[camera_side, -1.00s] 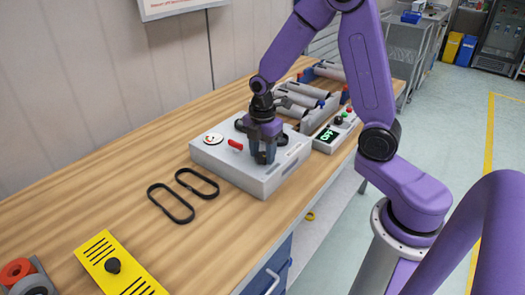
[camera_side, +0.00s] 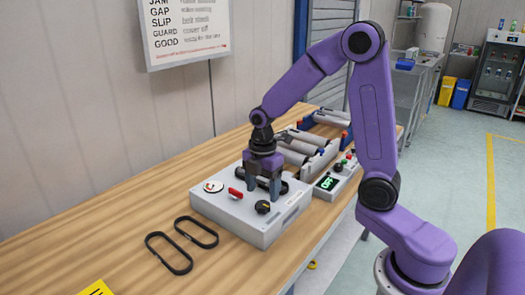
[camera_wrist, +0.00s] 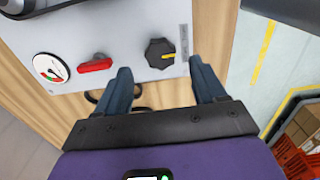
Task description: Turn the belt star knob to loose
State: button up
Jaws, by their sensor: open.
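The star knob (camera_side: 263,207) is black and sits at the near right corner of the grey box (camera_side: 232,220). In the wrist view the knob (camera_wrist: 160,53) has a yellow pointer line aimed right, toward small lettering too blurred to read. My gripper (camera_side: 263,187) points down over the box, just behind the knob in the side view. In the wrist view my gripper (camera_wrist: 160,68) has its two fingers spread apart, with nothing between the tips. The knob shows beyond the fingertips, apart from them.
A red lever (camera_side: 236,193) and a round dial (camera_side: 213,186) are on the box's top. A black roller lies behind my fingers. Two black belts (camera_side: 170,253) lie on the wooden table (camera_side: 120,215).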

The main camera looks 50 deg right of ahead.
aim_at(263, 206)
notch_tip(263, 206, up, 13)
jog(key=shift+r, duration=0.15)
dwell(0.4)
jog(key=s+a+f+m, duration=0.2)
jog(key=s, duration=0.6)
jog(key=s+a+f+m, duration=0.1)
jog(key=s+a+f, duration=0.1)
jog(key=s, duration=0.6)
jog(key=s+a+f+m, duration=0.2)
jog(key=s+f, duration=0.2)
jog(key=s, duration=0.3)
jog(key=shift+s+a+f+m, duration=0.15)
jog(key=shift+s+f+m, duration=0.15)
jog(key=shift+s, duration=0.1)
